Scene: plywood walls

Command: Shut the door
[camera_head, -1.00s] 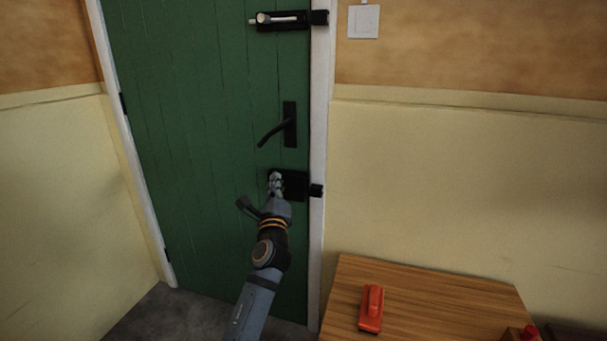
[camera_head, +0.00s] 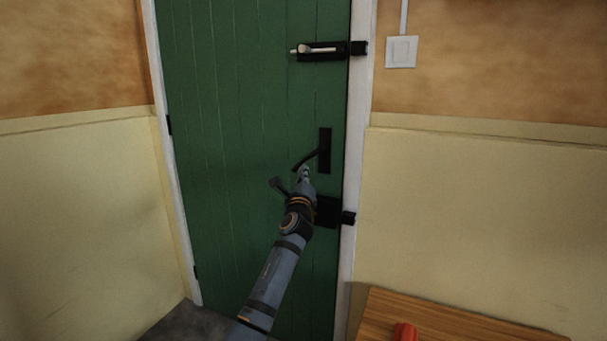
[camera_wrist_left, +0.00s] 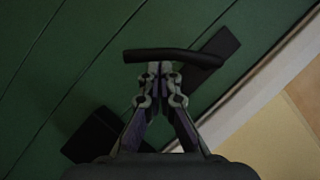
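The green door (camera_head: 245,110) stands in its white frame and looks flush with it. Its black lever handle (camera_head: 325,152) slants down to the left from an upright plate. The handle also shows in the left wrist view (camera_wrist_left: 172,55), just beyond the fingertips. My left gripper (camera_head: 305,172) is just below the handle's lever; I cannot tell whether it touches. In the left wrist view its two fingers (camera_wrist_left: 160,72) are together with nothing seen between them. My right gripper is not in view.
A black bolt (camera_head: 322,50) is high on the door; a lower black lock (camera_head: 328,211) is partly hidden by my left arm. A light switch (camera_head: 401,52) is on the wall. A wooden table (camera_head: 450,325) with a red object (camera_head: 404,332) stands at lower right.

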